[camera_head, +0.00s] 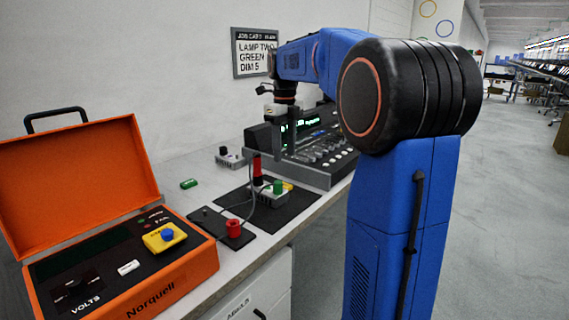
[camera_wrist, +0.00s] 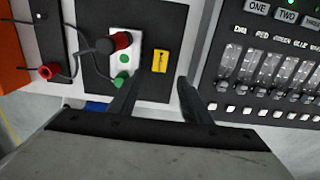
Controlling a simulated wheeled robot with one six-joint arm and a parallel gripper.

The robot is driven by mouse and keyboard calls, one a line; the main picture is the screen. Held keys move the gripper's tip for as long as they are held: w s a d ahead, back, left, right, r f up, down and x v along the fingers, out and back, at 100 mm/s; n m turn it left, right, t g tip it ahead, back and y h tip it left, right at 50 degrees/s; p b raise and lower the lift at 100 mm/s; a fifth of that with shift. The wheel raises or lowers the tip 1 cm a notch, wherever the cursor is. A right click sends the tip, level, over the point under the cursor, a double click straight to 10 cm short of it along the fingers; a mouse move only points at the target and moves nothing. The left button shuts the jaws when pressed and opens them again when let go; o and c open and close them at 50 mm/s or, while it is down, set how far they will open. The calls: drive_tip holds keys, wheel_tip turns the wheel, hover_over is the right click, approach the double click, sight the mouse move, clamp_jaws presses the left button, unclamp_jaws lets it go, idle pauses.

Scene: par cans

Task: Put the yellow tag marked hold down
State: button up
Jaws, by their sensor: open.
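The yellow tag (camera_wrist: 160,61) lies on the black mat (camera_wrist: 157,22), just right of a white box (camera_wrist: 123,48) with red and green posts, in the wrist view. In the head view a small part of the tag (camera_head: 288,186) shows behind the green post; its lettering is too small to read. My gripper (camera_wrist: 158,80) is open and empty, its two fingers apart on either side below the tag in the wrist view. In the head view my gripper is above the bench, near the console, and its fingertips are hard to make out.
A control console (camera_head: 312,150) with sliders stands close on the right of the mat. A black plate (camera_head: 218,222) with a red socket and cables lies left of it. An open orange case (camera_head: 180,279) is at the front left. A green tag (camera_head: 189,184) lies on the bench.

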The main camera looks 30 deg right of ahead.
drive_tip(key=s+a+f+n+t, duration=0.1)
drive_tip(key=s+a+f+n, duration=0.1)
drive_tip(key=s+a+n, duration=0.5)
drive_tip(key=s+a+f+n+t, duration=0.15)
drive_tip(key=s+a+n, duration=0.25)
drive_tip(key=s+n, duration=0.6)
drive_tip(key=s+a+f+n+t, duration=0.2)
drive_tip(key=s+a+f+n, duration=0.2)
drive_tip(key=s+f+n, duration=0.9)
drive_tip(key=shift+s+a+n, duration=0.15)
drive_tip(key=shift+s+n, duration=0.65)
drive_tip(key=shift+n, duration=0.2)
